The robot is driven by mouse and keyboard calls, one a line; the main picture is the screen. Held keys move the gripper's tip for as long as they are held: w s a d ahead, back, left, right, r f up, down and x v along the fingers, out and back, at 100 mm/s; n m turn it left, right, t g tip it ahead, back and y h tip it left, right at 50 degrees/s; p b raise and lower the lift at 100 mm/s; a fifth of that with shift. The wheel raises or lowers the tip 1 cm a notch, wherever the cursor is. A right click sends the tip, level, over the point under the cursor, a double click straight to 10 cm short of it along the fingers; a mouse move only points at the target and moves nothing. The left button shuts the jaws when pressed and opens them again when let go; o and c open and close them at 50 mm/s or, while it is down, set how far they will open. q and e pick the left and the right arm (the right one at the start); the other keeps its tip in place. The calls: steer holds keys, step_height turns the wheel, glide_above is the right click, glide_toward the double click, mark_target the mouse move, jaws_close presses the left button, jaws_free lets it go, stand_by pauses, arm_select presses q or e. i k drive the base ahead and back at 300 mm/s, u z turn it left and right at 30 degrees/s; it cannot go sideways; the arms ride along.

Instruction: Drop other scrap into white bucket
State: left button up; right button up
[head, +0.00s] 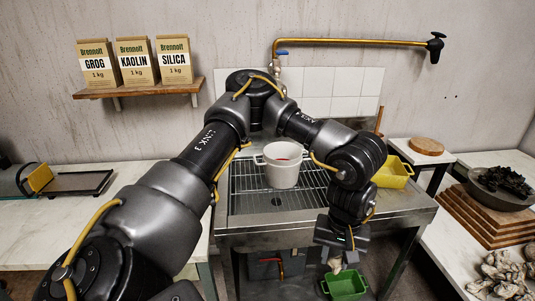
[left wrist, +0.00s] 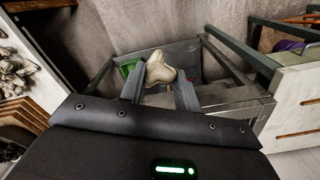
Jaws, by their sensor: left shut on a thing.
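The white bucket (head: 283,172), a two-handled pot-like vessel, stands upright on the wire rack of the metal sink. Something reddish shows inside it. My left gripper (head: 338,262) points down in front of the sink, to the right of and nearer than the bucket. It is shut on a pale cream clay scrap (left wrist: 160,68), which shows between the two fingers in the left wrist view. In the head view only a little of the scrap shows below the gripper. My right gripper is in neither view.
A green bin (head: 345,284) stands low beneath the gripper. A yellow basket (head: 393,173) is at the sink's right. A brass tap pipe (head: 350,42) spans above. Pale lumps (head: 503,275) and a dark bowl (head: 500,184) with dark pieces occupy the right table.

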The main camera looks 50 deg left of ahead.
mark_target(290, 183)
steer(key=u, duration=0.6)
steer(key=i, duration=1.1)
